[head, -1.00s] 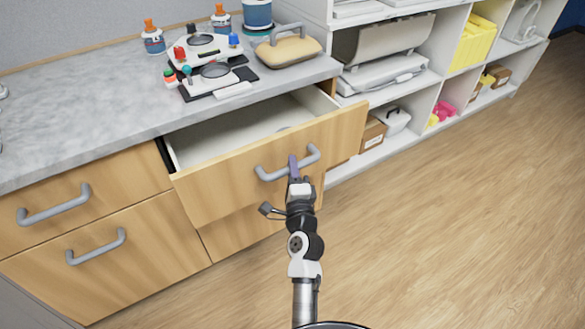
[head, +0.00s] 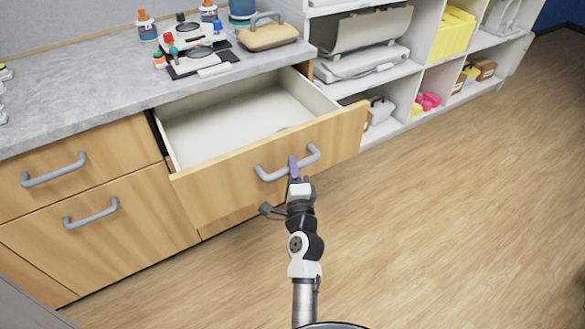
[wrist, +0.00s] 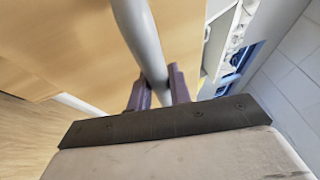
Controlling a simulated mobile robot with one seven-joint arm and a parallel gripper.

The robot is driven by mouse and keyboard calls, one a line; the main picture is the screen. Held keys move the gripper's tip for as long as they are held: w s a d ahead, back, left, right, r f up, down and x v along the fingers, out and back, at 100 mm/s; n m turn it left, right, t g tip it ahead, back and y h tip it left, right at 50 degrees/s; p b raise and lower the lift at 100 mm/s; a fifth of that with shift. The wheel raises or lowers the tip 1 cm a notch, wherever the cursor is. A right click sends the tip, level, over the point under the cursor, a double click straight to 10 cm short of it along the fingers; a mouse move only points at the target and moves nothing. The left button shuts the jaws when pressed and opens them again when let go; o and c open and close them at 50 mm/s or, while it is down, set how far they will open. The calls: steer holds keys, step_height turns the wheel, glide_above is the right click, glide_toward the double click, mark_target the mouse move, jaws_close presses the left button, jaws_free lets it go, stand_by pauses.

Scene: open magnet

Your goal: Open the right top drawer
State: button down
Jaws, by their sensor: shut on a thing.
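The right top drawer (head: 215,186) has a light wood front and stands pulled well out of the cabinet. Its pale inside (head: 235,120) shows in the head view, with a small grey thing partly hidden behind the front. A grey bar handle (head: 272,174) is on the drawer front. My gripper (head: 294,168) is shut on this handle near its middle. In the wrist view the purple fingers (wrist: 158,88) sit on either side of the grey handle bar (wrist: 138,30), against the wood front.
A grey marble counter (head: 90,85) above holds a microscope-like device (head: 195,50), bottles and a tan case (head: 268,36). Closed drawers (head: 70,170) are at the left. White shelves (head: 385,70) stand at the right. The wood floor (head: 430,220) is clear.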

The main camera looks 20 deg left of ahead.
steer(key=shift+s+d, duration=0.1)
steer(key=shift+d, duration=0.1)
steer(key=c, duration=1.3)
jaws_free()
steer(key=shift+s+f, duration=0.1)
